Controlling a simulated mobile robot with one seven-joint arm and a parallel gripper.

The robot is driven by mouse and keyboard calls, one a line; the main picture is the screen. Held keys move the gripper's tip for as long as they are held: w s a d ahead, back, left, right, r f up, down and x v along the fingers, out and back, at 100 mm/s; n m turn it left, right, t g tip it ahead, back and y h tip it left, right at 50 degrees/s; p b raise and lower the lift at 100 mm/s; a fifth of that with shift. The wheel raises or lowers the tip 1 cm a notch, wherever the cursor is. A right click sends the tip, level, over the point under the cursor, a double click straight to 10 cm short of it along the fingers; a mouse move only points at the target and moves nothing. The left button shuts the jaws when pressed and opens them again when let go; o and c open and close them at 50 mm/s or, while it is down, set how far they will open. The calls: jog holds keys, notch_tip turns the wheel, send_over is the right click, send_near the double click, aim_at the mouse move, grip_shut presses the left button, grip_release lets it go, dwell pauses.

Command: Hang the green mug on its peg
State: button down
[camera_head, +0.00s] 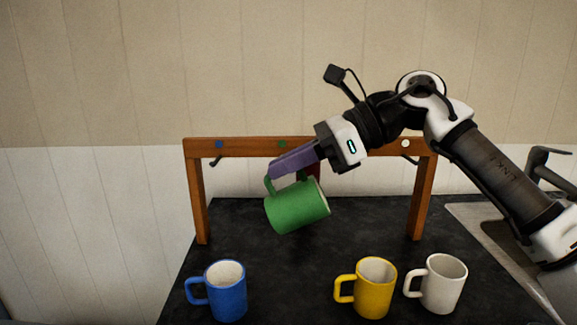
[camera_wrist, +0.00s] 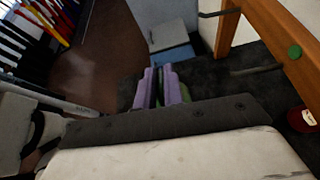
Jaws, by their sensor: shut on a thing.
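The green mug (camera_head: 297,207) is in the air in front of the wooden frame, tilted, with its opening toward the right. My gripper (camera_head: 272,172), with purple fingers, is shut on its handle at the upper left. In the wrist view my gripper (camera_wrist: 161,74) shows a little green between its fingers; most of the mug is hidden there. The frame's crossbar (camera_head: 240,144) bears a green dot (camera_head: 282,143), which also shows in the wrist view (camera_wrist: 295,52). A peg (camera_wrist: 257,70) sticks out by that dot. In the head view my gripper hides this peg.
Blue (camera_head: 228,292), yellow (camera_head: 377,288) and white (camera_head: 445,284) mugs stand on the dark table (camera_head: 290,270) in front. Pegs by the blue dot (camera_head: 215,162) and white dot (camera_head: 408,160) are empty. A dark red thing (camera_head: 314,170) is partly hidden behind my gripper.

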jog(key=w+p, duration=0.5)
jog(key=w, duration=0.5)
jog(key=shift+w+f, duration=0.4)
dwell(0.6)
jog(key=shift+d+f, duration=0.1)
jog(key=shift+f, duration=0.1)
dwell(1.0)
